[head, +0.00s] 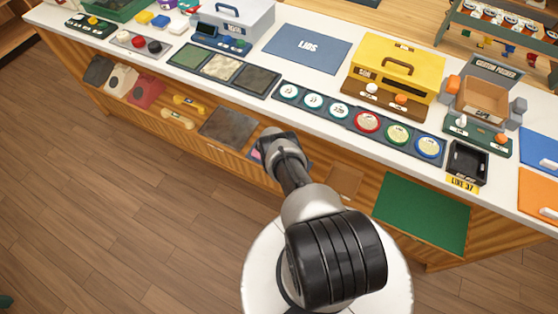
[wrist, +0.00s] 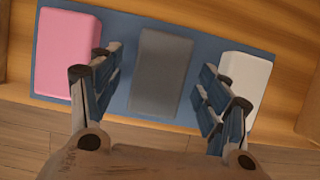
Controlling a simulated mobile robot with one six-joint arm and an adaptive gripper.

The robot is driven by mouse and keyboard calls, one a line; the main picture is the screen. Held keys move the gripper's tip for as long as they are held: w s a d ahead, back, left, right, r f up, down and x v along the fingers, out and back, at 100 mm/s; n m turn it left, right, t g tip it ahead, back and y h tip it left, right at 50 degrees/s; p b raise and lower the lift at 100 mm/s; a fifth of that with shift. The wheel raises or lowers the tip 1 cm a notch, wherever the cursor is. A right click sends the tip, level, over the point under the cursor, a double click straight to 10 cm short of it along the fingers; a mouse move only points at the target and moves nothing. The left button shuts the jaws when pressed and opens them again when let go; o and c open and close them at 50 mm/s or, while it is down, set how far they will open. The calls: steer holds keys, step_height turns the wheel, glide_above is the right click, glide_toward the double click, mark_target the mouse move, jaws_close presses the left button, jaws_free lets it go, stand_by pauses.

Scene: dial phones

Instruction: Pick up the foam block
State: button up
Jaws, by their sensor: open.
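Three blocks lie side by side on a blue mat (wrist: 120,95) in the wrist view: a pink block (wrist: 67,50) at left, a dark grey block (wrist: 162,70) in the middle and a white block (wrist: 246,80) at right. Which one is foam I cannot tell for sure. My gripper (wrist: 160,66) is open and empty, its fingers either side of the grey block in the picture. The left fingers overlap the pink block's edge and the right ones the white block's edge. I see no contact. In the head view my gripper (head: 268,142) is at the lower shelf and hides most of the mat.
The white counter (head: 308,118) runs above the lower wooden shelf, with dial discs and a yellow box (head: 398,65) on it. On the shelf, a brown-grey panel (head: 228,127) lies left of my arm and a green mat (head: 420,212) lies right. The wooden floor in front is clear.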

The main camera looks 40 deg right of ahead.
steer(key=c, duration=0.9)
steer(key=shift+r, duration=0.1)
